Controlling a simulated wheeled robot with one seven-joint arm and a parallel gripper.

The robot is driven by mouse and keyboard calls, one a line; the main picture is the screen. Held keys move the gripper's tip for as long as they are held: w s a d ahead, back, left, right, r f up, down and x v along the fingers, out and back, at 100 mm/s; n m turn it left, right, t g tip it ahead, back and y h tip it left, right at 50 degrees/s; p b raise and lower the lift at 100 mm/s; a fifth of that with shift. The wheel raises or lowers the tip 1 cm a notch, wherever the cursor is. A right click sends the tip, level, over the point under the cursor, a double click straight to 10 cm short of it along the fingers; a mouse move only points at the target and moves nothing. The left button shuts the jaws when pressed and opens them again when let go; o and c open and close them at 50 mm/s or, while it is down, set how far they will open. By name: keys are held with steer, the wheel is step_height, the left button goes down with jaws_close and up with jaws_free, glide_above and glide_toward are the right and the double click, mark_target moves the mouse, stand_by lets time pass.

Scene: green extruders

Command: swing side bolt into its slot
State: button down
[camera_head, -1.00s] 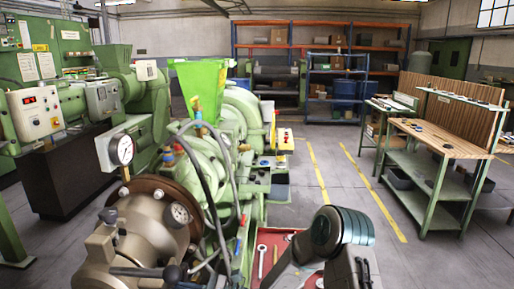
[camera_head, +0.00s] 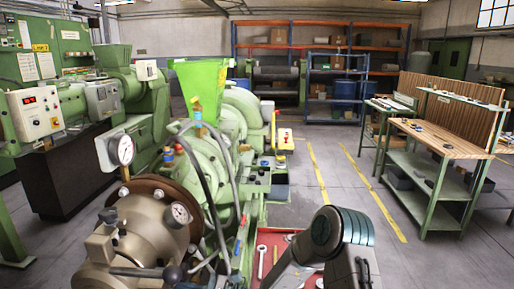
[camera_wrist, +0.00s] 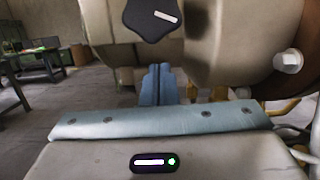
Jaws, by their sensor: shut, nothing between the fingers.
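The beige extruder head (camera_head: 138,238) with its round rusty flange is at the lower left of the head view. A dark rod with a black knob (camera_head: 175,273) lies across its lower front, and I take it for the side bolt. In the wrist view a black lobed knob (camera_wrist: 152,18) with a white mark hangs at the top, close in front of the beige head (camera_wrist: 235,40). My gripper (camera_wrist: 158,70) is shut and empty, its blue-grey fingers together just below that knob. Whether they touch it I cannot tell. The bolt's slot is not clearly visible. The head view does not show my fingers.
A pressure gauge (camera_head: 124,150) and looping grey hoses stand above and beside the head. A hex bolt (camera_wrist: 288,62) sticks out at the right in the wrist view. A red tray (camera_head: 270,250) with tools lies beside the machine. The floor towards the workbench (camera_head: 440,138) is clear.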

steer(key=d+f+b, duration=0.2)
steer(key=d+f, duration=0.3)
steer(key=d, duration=0.4)
steer(key=shift+s+d+b, duration=0.3)
steer(key=shift+s+d, duration=0.1)
stand_by(0.4)
steer(key=s+d+r+n+g+h, duration=0.3)
steer(key=s+n+h, duration=0.2)
steer(key=s+n, duration=0.1)
steer(key=s+d+r+n+g+h, duration=0.3)
steer(key=s+n+h, duration=0.1)
steer(key=s+n, duration=0.2)
steer(key=s+d+r+n+t+h, duration=0.3)
steer(key=d+r+t+h, duration=0.1)
steer(key=d, duration=0.5)
steer(key=s+d+r+n+t+h, duration=0.3)
steer(key=s+d+r+n+h, duration=0.1)
steer(key=d+h, duration=0.3)
steer(key=shift+s+d+r+t, duration=0.2)
steer(key=shift+d+r+t, duration=0.3)
steer(key=shift+d, duration=0.65)
